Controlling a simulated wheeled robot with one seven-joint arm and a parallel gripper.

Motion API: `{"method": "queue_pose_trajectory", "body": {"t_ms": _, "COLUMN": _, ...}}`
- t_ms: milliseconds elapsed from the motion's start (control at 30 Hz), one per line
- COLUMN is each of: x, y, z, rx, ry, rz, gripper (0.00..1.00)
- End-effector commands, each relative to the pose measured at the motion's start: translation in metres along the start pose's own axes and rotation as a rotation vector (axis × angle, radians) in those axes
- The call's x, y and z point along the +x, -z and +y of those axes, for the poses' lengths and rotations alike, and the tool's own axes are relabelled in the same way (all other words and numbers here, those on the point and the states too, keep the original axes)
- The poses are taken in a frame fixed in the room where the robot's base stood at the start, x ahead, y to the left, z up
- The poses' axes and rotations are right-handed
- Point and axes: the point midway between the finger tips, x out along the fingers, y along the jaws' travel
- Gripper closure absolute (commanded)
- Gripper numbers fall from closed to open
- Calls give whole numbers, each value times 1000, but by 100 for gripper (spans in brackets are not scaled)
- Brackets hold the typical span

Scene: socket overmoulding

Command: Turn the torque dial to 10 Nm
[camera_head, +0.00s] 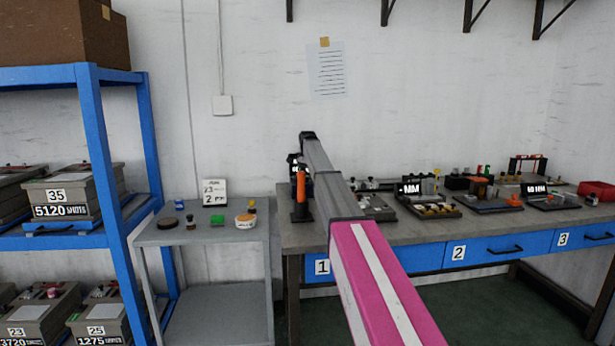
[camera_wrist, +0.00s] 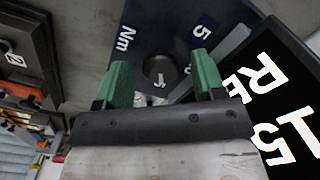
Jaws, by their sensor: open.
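My gripper (camera_wrist: 162,76) has two green fingers standing apart, one to each side of the dial in the picture. I see no clear contact between fingers and dial. In the head view my arm reaches to the left end of the workbench, and the dial cannot be made out there.
A black sign with white lettering (camera_wrist: 275,85) lies close to the right finger. An orange-handled tool (camera_head: 301,188) stands at the left end of the workbench (camera_head: 430,232). Trays with small parts fill the bench to the right. A grey side table (camera_head: 203,236) stands left.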

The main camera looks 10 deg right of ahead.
Motion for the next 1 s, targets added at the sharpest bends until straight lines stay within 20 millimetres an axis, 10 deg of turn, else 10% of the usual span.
{"method": "queue_pose_trajectory", "body": {"t_ms": 167, "x": 0, "y": 0, "z": 0, "rx": 0, "ry": 0, "rz": 0, "gripper": 37}}
{"method": "queue_pose_trajectory", "body": {"t_ms": 333, "x": 0, "y": 0, "z": 0, "rx": 0, "ry": 0, "rz": 0, "gripper": 86}}
{"method": "queue_pose_trajectory", "body": {"t_ms": 1000, "x": 0, "y": 0, "z": 0, "rx": -234, "ry": 0, "rz": -1, "gripper": 86}}
